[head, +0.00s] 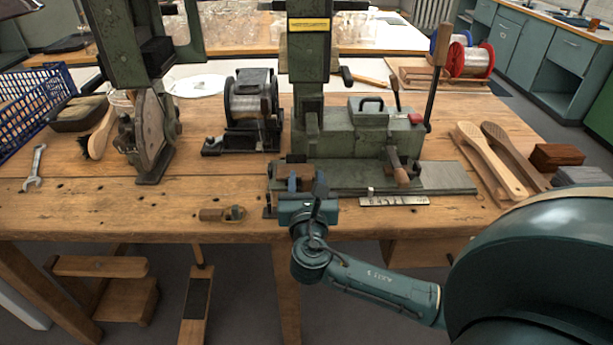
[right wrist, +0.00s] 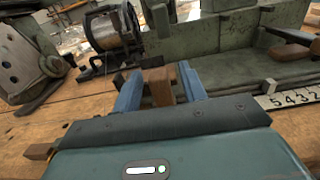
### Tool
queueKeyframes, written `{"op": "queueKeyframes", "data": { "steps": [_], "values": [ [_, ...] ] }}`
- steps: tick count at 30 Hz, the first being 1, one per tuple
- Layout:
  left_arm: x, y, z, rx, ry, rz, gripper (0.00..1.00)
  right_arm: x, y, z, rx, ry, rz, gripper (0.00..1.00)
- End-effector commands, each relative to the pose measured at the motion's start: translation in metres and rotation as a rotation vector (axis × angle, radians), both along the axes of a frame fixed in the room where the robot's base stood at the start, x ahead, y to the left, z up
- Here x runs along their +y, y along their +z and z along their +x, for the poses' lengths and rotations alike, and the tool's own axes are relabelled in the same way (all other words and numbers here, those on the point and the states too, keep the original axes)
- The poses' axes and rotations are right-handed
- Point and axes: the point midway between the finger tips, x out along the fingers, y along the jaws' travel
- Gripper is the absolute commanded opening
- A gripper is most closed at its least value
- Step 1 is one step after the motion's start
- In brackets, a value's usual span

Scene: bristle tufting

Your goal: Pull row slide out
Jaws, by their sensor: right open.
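My right gripper (head: 302,180) is at the front left end of the green tufting machine (head: 350,135), just above the bench's front edge. In the right wrist view its two blue fingers (right wrist: 160,88) stand apart, with a small brown wooden block (right wrist: 162,84) between them. The block looks like the knob of the row slide; I cannot tell whether the fingers touch it. The machine's flat grey bed (head: 445,178) runs right from there, with a steel scale (head: 393,201) along its front. My left gripper is out of view.
A wooden-handled crank (head: 402,172) sticks out of the machine's front, right of my gripper. A wire spool unit (head: 252,105) stands left of the machine. Wooden brush backs (head: 492,160) lie at right. A small wooden tool (head: 222,213) lies at the bench's front. The bench (head: 90,205) is clear around it.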

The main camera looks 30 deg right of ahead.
Motion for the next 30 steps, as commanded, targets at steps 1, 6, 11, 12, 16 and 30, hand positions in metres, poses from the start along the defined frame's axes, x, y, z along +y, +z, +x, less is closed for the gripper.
{"op": "queueKeyframes", "data": {
  "steps": [1,6,11,12,16,30],
  "values": [
    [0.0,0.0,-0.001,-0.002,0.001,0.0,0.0,-0.004,0.0,0.006,0.0,0.0,-0.001,0.42],
    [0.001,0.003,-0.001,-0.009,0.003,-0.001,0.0,-0.009,0.0,0.015,0.001,0.0,0.001,0.42],
    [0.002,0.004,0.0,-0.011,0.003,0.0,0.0,-0.01,0.0,0.016,0.001,0.001,0.001,0.42],
    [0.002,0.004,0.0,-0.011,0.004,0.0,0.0,-0.01,0.0,0.016,0.001,0.001,0.001,0.42],
    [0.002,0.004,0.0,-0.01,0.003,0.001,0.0,-0.01,0.0,0.016,0.001,0.001,0.001,0.39],
    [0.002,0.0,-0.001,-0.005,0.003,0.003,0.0,-0.009,-0.001,0.016,0.001,0.001,0.001,0.0]
  ]
}}
